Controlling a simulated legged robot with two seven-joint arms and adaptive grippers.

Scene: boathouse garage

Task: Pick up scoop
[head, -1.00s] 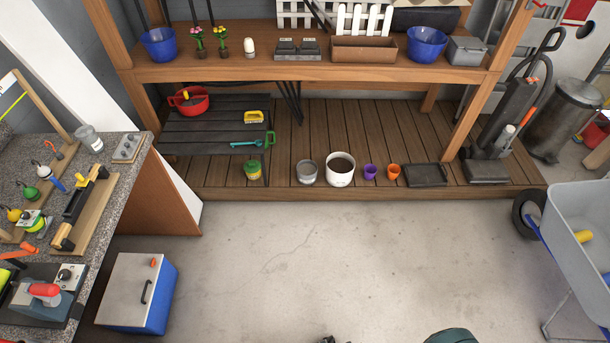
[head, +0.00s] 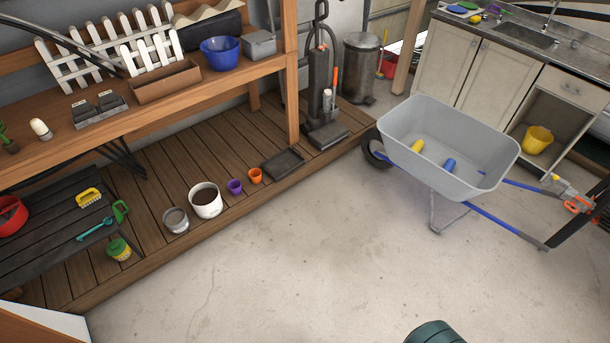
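A small teal tool with a long thin handle (head: 97,228), perhaps the scoop, lies on the dark slatted low table (head: 45,243) at the left of the head view. A green-handled item (head: 120,211) lies beside its right end, at the table's edge. I cannot tell for sure which item is the scoop. A yellow piece (head: 417,146) and a blue piece (head: 449,165) lie in the grey wheelbarrow; they are too small to identify. Neither of my grippers shows in the head view.
A wooden deck (head: 150,210) holds a white pot (head: 206,200), a grey pot (head: 175,220), purple and orange cups and a black tray (head: 282,163). A shelf stands above it. The wheelbarrow (head: 470,180) stands right of the deck, with a sink counter behind. The middle floor is clear.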

